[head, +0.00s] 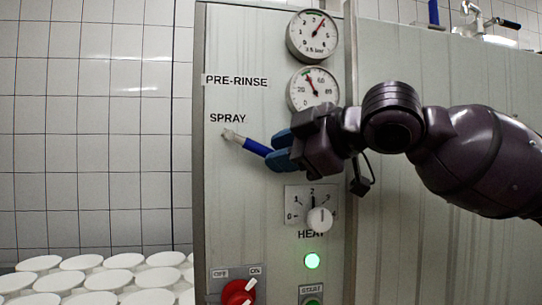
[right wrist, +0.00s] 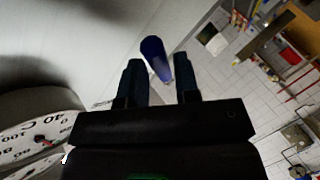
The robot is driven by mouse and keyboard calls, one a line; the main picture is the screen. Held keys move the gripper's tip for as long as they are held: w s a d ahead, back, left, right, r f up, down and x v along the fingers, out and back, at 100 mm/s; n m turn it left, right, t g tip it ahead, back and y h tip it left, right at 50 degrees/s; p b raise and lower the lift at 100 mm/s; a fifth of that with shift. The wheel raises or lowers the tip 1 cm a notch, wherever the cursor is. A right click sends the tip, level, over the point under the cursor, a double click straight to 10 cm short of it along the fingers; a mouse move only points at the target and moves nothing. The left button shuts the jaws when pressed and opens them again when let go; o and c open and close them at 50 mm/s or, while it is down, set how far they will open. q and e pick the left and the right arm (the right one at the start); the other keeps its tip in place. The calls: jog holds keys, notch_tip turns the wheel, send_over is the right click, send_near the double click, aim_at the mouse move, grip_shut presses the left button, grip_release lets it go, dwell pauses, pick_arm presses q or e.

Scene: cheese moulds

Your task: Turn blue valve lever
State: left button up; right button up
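The blue valve lever (head: 257,147) is on the grey panel beside the SPRAY label. It slopes down to the right from its pale metal pivot (head: 231,135). My right gripper (head: 277,150) is at the lever's free end, its dark blue fingers on either side of it. In the right wrist view the blue lever (right wrist: 154,57) reaches between the two fingertips (right wrist: 160,78). A gap shows beside it, so the gripper looks open around it. Part of the lever's end is hidden by the fingers in the head view. My left gripper is not in view.
Two round gauges (head: 312,36) sit above my right gripper. The HEAT knob (head: 319,219), a lit green lamp (head: 312,261) and a red switch (head: 238,292) are below. White round moulds (head: 96,280) stand at lower left. The panel left of the lever is clear.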

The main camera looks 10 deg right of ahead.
jog(key=shift+x, duration=1.15)
grip_shut()
